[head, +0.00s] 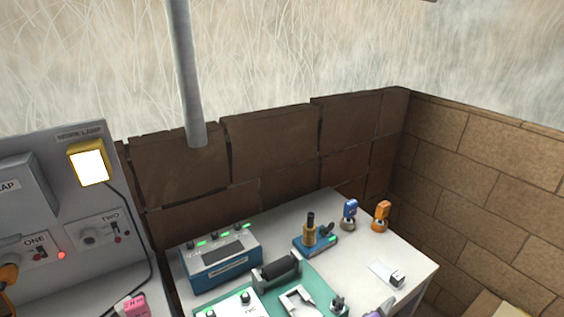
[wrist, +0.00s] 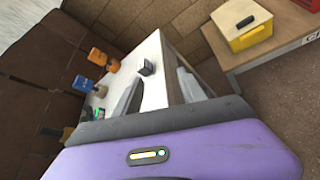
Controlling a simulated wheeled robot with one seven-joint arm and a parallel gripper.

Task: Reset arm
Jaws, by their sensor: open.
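My gripper (wrist: 160,80) shows in the wrist view, with its purple body across the bottom and two grey fingers spread apart. It is open and nothing is between the fingers. It is above the white table (wrist: 151,52), near the edge. In the head view only a small purple bit shows at the bottom edge, and the rest of the arm is out of frame.
A socket panel (head: 70,205) stands left. A yellow box (wrist: 243,27) sits on another bench.

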